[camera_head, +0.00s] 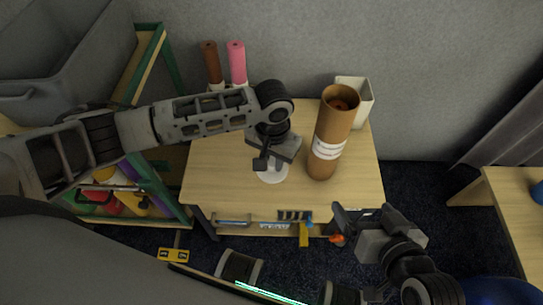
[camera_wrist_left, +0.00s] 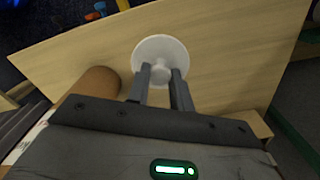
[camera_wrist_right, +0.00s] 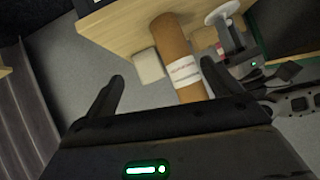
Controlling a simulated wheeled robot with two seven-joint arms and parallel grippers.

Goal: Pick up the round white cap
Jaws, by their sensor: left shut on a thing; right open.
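The round white cap (camera_head: 272,175) is partly hidden under my left gripper (camera_head: 262,160) in the head view. In the left wrist view the cap (camera_wrist_left: 160,50) shows as a white disc with a central knob, and my left gripper (camera_wrist_left: 162,84) has its two fingers shut on that knob. The cap also shows at the left gripper in the right wrist view (camera_wrist_right: 222,12). I cannot tell whether the cap touches the table. My right gripper (camera_head: 352,222) is open and empty in front of the table's right front edge; its spread fingers show in the right wrist view (camera_wrist_right: 108,92).
A tall brown cardboard tube (camera_head: 332,135) with a white label stands right of the cap. A white container (camera_head: 358,100) is behind it. Brown (camera_head: 210,62) and pink (camera_head: 237,62) rolls stand at the back. The wooden table (camera_head: 225,185) is bare at front left.

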